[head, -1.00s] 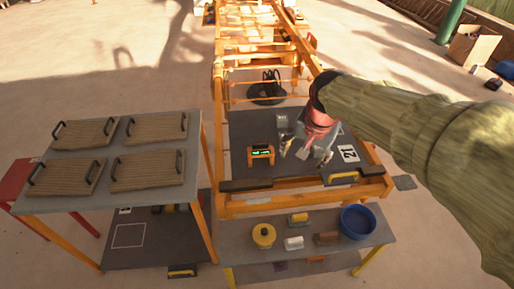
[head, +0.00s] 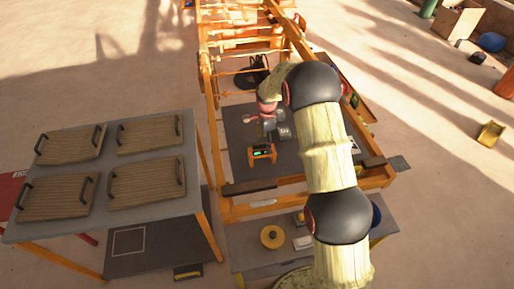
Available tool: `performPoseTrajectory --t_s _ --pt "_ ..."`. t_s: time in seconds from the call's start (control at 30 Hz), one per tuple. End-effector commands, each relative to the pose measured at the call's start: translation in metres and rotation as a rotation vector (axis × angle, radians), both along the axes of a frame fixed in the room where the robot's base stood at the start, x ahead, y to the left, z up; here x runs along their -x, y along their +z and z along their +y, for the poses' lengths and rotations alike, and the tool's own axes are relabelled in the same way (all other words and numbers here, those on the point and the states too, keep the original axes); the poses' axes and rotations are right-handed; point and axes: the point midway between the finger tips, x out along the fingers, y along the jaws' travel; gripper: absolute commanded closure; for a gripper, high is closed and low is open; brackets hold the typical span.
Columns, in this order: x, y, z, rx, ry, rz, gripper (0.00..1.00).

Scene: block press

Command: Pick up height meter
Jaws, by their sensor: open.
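The height meter is probably the small orange-framed device with a green lit display (head: 262,153). It stands upright on the dark grey press bed, near the bed's front left. My gripper (head: 264,130) is small in the head view, just behind and above the meter, below my pinkish-red wrist. It is open and appears empty. A gap between it and the meter is hard to judge. Its fingertips are partly lost against the dark bed.
Grey blocks (head: 285,132) lie just right of my gripper. A grey table (head: 112,191) with several handled wooden boards stands left. A lower shelf in front holds a yellow round pot (head: 271,236). My arm covers the bed's right part.

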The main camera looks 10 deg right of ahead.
Motion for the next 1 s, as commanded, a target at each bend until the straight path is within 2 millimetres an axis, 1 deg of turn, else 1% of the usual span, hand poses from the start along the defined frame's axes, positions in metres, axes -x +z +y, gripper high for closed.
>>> performPoseTrajectory --t_s 0.03,0.1,0.4,0.57,0.67,0.83,0.9,1.0 --pt "-0.002 -0.01 0.0 0.0 -0.021 0.007 0.32" --pt "-0.004 -0.02 -0.001 0.0 -0.044 0.013 0.32" --pt "-0.005 -0.05 0.0 0.0 -0.063 0.02 0.32" --pt "-0.005 -0.06 0.001 0.0 -0.062 0.019 0.32" --pt "-0.005 -0.072 0.004 0.0 -0.061 0.02 0.32" --pt "-0.004 -0.098 0.007 0.0 -0.061 0.021 0.32" --pt "-0.004 -0.104 0.007 0.0 -0.061 0.02 0.32" --pt "-0.005 -0.106 0.006 0.0 -0.061 0.018 0.32"
